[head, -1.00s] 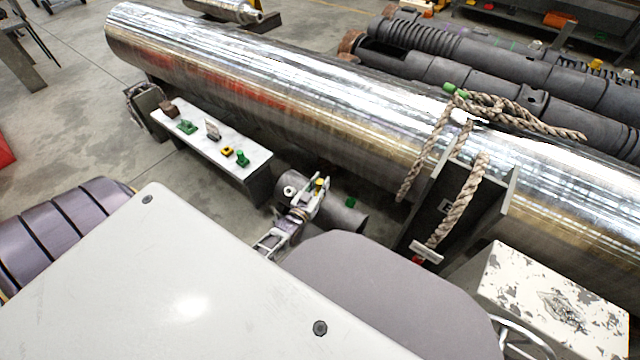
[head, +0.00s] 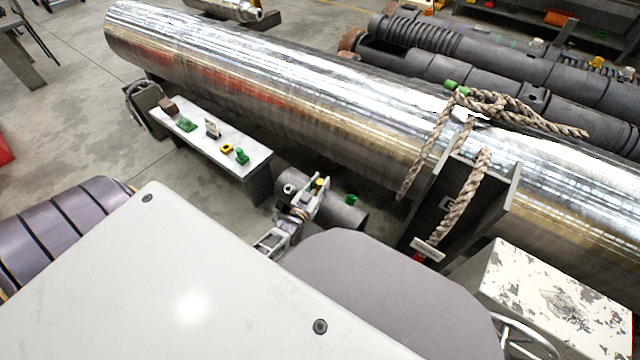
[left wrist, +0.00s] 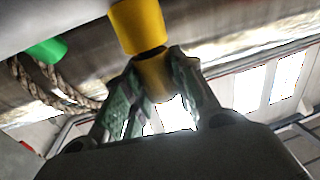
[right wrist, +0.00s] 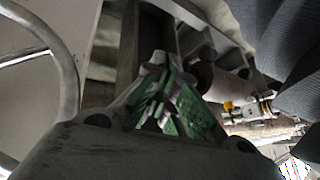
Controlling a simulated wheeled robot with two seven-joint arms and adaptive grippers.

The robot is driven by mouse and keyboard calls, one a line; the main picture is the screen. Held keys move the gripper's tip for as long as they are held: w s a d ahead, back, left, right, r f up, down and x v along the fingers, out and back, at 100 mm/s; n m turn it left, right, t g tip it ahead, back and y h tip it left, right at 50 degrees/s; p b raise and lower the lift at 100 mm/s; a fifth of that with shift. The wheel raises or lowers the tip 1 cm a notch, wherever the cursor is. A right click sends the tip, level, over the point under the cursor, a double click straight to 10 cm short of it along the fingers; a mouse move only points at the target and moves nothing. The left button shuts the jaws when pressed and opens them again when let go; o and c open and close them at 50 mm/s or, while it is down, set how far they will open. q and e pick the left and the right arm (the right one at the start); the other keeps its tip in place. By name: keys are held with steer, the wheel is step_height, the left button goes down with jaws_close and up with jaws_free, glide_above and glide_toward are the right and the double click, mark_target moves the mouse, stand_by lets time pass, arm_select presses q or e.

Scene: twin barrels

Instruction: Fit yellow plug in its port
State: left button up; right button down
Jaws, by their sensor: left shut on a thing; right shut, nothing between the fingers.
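My left gripper (head: 314,190) is shut on the yellow plug (left wrist: 155,80), which shows between its fingers in the left wrist view. A yellow tubular port (left wrist: 138,25) stands right at the fingertips, with a dark band between it and the plug. I cannot tell whether the plug's tip is inside the port. In the head view the yellow (head: 319,184) at the fingertips is small and partly hidden by the gripper, above the short dark barrel (head: 345,213). My right gripper (right wrist: 168,105) is shut and empty in its wrist view, away from the barrel; it is hidden in the head view.
A green port (head: 351,199) stands on the same barrel, beside the yellow one. A white bench (head: 215,160) at left holds a yellow ring (head: 227,148), a green plug (head: 242,157) and other small parts. The big shiny cylinder (head: 300,85) and hanging rope (head: 470,195) bound the space behind.

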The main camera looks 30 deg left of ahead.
arm_select(q)
steer(key=shift+f, duration=0.35)
steer(key=o, duration=1.1)
steer(key=shift+o, duration=0.2)
steer(key=shift+s, duration=0.15)
steer(key=s+d, duration=0.1)
steer(key=s, duration=1)
steer(key=shift+s, duration=0.35)
steer(key=shift+r, duration=0.15)
step_height(320, 180, up, 9)
steer(key=p, duration=0.8)
steer(key=shift+p, duration=0.4)
steer(key=shift+r+p, duration=0.45)
steer(key=shift+r, duration=0.1)
